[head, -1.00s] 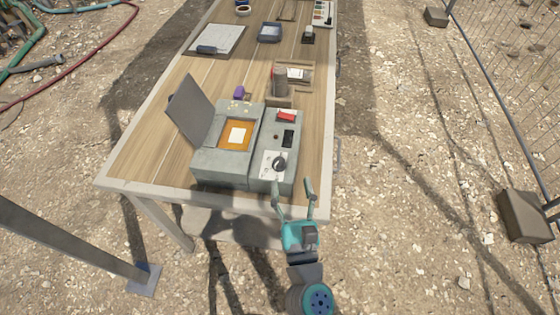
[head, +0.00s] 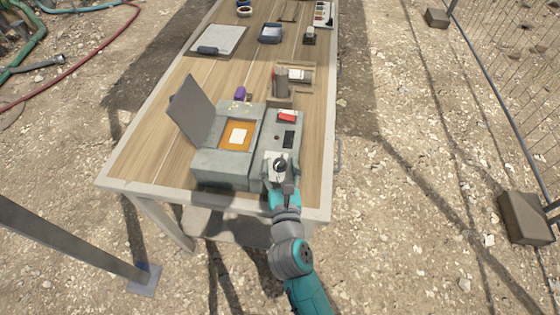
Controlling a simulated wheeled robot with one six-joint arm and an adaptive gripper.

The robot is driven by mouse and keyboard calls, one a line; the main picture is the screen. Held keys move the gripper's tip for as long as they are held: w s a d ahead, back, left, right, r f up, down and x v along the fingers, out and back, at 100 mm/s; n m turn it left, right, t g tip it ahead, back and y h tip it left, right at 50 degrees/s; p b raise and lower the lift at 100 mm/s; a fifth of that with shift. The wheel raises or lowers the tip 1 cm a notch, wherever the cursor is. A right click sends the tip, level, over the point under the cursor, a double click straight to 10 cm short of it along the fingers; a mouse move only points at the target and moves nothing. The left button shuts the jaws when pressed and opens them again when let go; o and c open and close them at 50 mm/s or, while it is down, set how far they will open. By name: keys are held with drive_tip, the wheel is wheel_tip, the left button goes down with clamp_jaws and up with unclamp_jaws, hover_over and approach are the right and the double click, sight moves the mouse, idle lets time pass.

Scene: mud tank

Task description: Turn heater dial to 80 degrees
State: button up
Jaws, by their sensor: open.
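The heater dial (head: 280,163) is a dark round knob on a pale plate, on the front right part of a grey machine (head: 222,170). My gripper (head: 281,174) is right at the dial, coming from the table's front edge. Its jaws are open. My wrist and gripper hide part of the plate and the machine's front. I cannot tell whether the fingers touch the dial or stand around it. The dial's markings are too small to read.
The machine's grey lid (head: 190,108) stands open on the left, beside an orange recess (head: 238,135). A red switch (head: 287,116) and dark display (head: 289,139) lie behind the dial. A wooden holder (head: 293,80) and clipboard (head: 218,40) are farther back on the table (head: 145,140).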

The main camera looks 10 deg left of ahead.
drive_tip(key=shift+w+a, duration=0.15)
drive_tip(key=shift+w, duration=0.55)
drive_tip(key=c, duration=1.2)
drive_tip(key=shift+o, duration=0.2)
drive_tip(key=shift+a+m+h, duration=0.1)
drive_tip(key=shift+m+h, duration=0.4)
drive_tip(key=shift+h, duration=0.3)
drive_tip(key=m+h, duration=0.1)
drive_tip(key=h, duration=0.1)
drive_tip(key=m+h, duration=0.2)
drive_tip(key=h, duration=0.1)
drive_tip(key=shift+m+h, duration=0.3)
drive_tip(key=shift+m+g+h, duration=0.7)
drive_tip(key=shift+m+h, duration=0.8)
drive_tip(key=shift+h, duration=0.7)
